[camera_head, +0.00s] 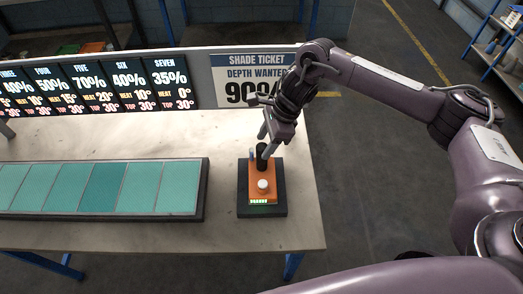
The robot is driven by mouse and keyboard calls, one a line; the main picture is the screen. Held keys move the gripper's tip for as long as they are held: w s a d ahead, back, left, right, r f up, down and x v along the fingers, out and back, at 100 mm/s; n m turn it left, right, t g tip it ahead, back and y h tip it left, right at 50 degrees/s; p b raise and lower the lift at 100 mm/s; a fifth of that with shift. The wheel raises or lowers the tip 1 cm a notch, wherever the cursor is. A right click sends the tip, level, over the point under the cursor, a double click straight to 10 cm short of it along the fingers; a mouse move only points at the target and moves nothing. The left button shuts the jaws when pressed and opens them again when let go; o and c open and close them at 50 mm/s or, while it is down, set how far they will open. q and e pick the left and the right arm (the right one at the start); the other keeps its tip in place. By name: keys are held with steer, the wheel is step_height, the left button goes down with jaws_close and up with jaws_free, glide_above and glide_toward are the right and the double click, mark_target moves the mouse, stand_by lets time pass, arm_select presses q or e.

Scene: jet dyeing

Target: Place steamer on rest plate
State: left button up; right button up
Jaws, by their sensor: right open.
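The steamer, an orange box (265,183) with a white knob, a black upright handle and a lit green strip, sits on the dark rest plate (279,209) near the table's right end. My right gripper (265,139) comes down from above at the steamer's rear. Its fingers are open, close to the top of the black handle; I cannot tell whether they touch it. The gripper hides part of the handle's top. My left gripper is not in view.
A dark tray (203,196) with several teal swatches lies left of the steamer. Behind stand a row of dark display panels (90,86) and a "Shade Ticket" sign (232,82). The table (150,240) is bare at its front edge and between tray and plate.

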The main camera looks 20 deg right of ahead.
steer(key=b+v, duration=0.1)
steer(key=v, duration=0.7)
steer(key=shift+r+b, duration=0.2)
steer(key=shift+b, duration=0.15)
steer(key=shift+d+f, duration=0.1)
